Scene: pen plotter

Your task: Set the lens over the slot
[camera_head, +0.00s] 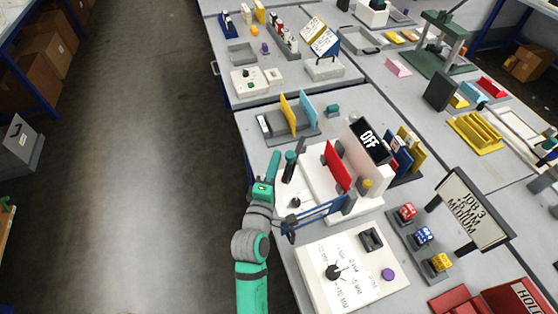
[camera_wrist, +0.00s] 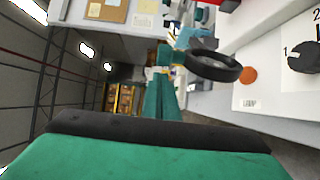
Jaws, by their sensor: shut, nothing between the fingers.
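No part in view is clearly labelled as the lens. A black ring (camera_wrist: 213,66) on a teal stem, which may be the lens, shows in the wrist view. In the head view, a blue bar (camera_head: 322,210) with a dark end spans the front of the white machine (camera_head: 318,178). I cannot tell whether the ring belongs to that bar. A slot cannot be made out. My gripper (camera_head: 271,167) is shut and empty, above the table's left edge, left of the machine and apart from the bar. Its own body fills the bottom of the wrist view.
A red plate (camera_head: 337,166) and an OFF display (camera_head: 368,140) stand on the machine. A white control panel (camera_head: 345,291) with a black knob lies in front. A job sign (camera_head: 470,210) and coloured blocks (camera_head: 424,236) stand right. The aisle at left is clear.

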